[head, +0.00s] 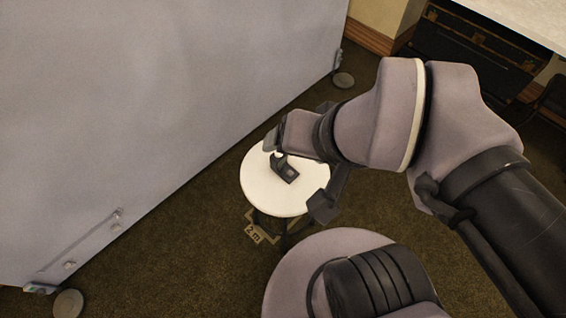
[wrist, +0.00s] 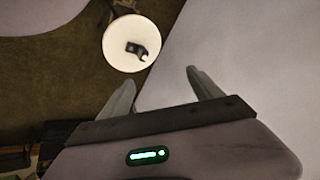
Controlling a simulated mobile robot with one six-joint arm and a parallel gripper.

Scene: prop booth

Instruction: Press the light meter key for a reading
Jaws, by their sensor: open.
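The light meter (head: 288,173) is a small dark device lying on a round white stool top (head: 262,198). It also shows in the wrist view (wrist: 136,48), near the middle of the stool top (wrist: 118,58). Its key is too small to make out. My gripper (head: 272,150) is above the far left part of the stool in the head view, close to the meter in the picture. In the wrist view my gripper (wrist: 160,78) has its two grey fingers spread with nothing between them. The meter appears beyond the left fingertip, apart from it.
A large pale panel (head: 150,110) stands along the left on small feet. A small tag marked "2 m" (head: 253,233) is by the stool's base. Dark carpet (head: 160,260) lies around. A dark case (head: 475,55) sits under a white tabletop (head: 530,15) at the upper right.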

